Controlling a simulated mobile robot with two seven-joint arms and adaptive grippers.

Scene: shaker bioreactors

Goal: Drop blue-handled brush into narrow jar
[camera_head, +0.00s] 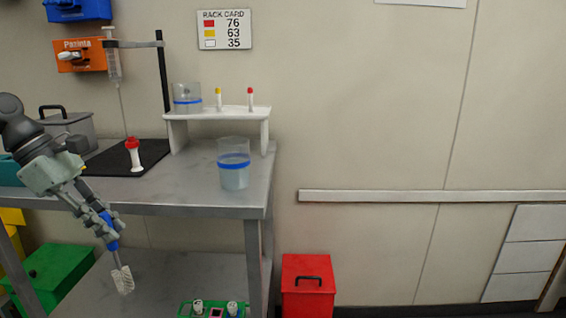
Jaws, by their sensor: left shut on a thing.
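My left gripper (108,230) is shut on the blue handle of a brush (123,280). The brush hangs tilted with its pale bristle head down, in front of the bench and below the level of its top. A clear jar (234,178) with a blue band and liquid in it stands upright near the right end of the bench, to the right of the gripper and apart from it. A similar clear jar (187,92) with a blue band stands on the white riser. I cannot tell for sure which is the narrower. My right gripper is not in view.
The grey bench (200,190) carries a white riser (218,113) with two capped tubes, a red-capped tube (133,153) on a black mat and a stand. A red bin (307,284) and a green bin (52,275) are lower down. The bench top before the jar is clear.

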